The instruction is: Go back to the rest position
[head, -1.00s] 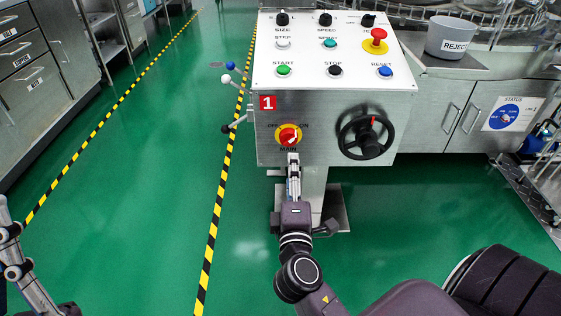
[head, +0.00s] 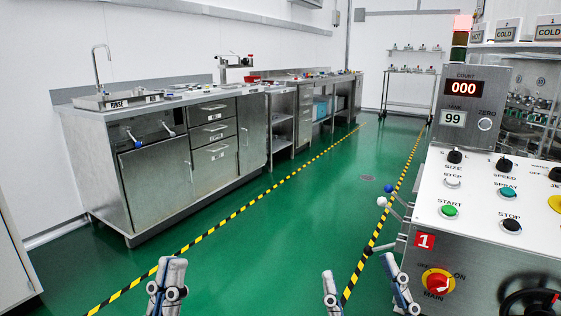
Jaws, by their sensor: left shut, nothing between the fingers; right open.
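My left gripper (head: 168,280) is at the bottom of the head view, left of centre, fingers up and shut with nothing in them. My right gripper (head: 364,286) is at the bottom, right of centre, with its two fingers spread wide apart and empty. It appears just left of the control box with the red MAIN switch (head: 437,284); no contact with the switch shows. Both arms behind the grippers are below the picture.
The control panel (head: 480,210) stands at the right, with small ball-tipped levers (head: 384,203) on its left side. A steel counter with a sink (head: 118,100) runs along the left wall. Green floor (head: 260,225) between yellow-black lines is clear.

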